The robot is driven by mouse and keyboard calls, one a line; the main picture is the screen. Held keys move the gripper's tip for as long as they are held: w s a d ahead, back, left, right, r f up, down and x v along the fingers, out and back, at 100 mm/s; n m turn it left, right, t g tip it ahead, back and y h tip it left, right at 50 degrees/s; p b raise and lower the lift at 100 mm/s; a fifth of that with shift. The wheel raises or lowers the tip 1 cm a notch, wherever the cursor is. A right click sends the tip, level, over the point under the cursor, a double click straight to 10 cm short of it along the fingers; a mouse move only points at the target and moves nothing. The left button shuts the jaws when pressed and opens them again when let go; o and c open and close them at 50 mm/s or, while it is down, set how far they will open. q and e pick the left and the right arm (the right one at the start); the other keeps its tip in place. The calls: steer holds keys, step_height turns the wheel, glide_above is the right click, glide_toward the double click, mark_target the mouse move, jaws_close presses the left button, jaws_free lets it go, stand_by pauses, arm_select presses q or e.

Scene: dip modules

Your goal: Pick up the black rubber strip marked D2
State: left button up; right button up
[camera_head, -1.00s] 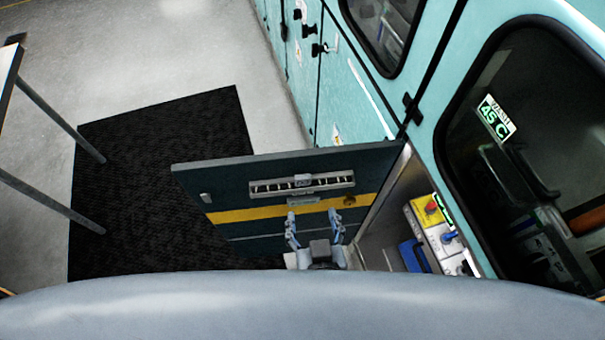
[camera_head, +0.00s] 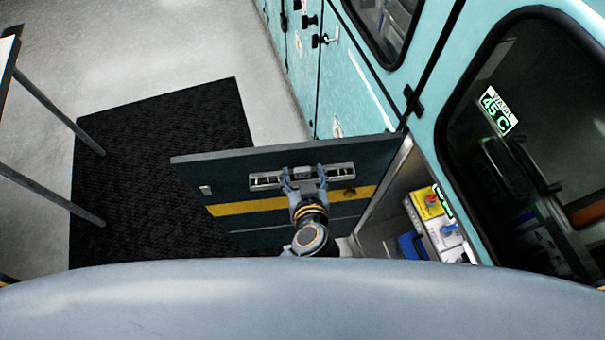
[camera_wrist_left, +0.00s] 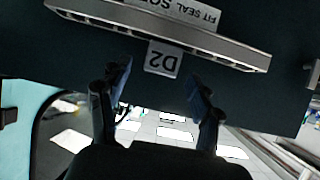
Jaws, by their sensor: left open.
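A pale metal holder (camera_head: 342,170) is fixed on the dark open door, with a dark band along its length that may be the black rubber strip (camera_head: 265,182). My left gripper (camera_head: 304,175) is in front of the holder's middle and hides it. In the left wrist view, the holder (camera_wrist_left: 215,47) runs across the top and a white D2 label (camera_wrist_left: 163,58) shows upside down beside it. The open, empty left gripper (camera_wrist_left: 160,78) has a finger on either side of the label. I cannot tell whether the fingers touch anything. My right gripper is not in view.
The dark door (camera_head: 225,175) with a yellow stripe (camera_head: 235,210) stands open from the teal cabinet (camera_head: 350,95). An open compartment at right holds a yellow box with a red button (camera_head: 431,201) and a blue item (camera_head: 408,245). A black mat (camera_head: 150,150) lies on the floor.

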arm_select(q)
steer(key=shift+w, duration=0.1)
steer(key=shift+c, duration=0.2)
steer(key=c, duration=0.3)
jaws_close()
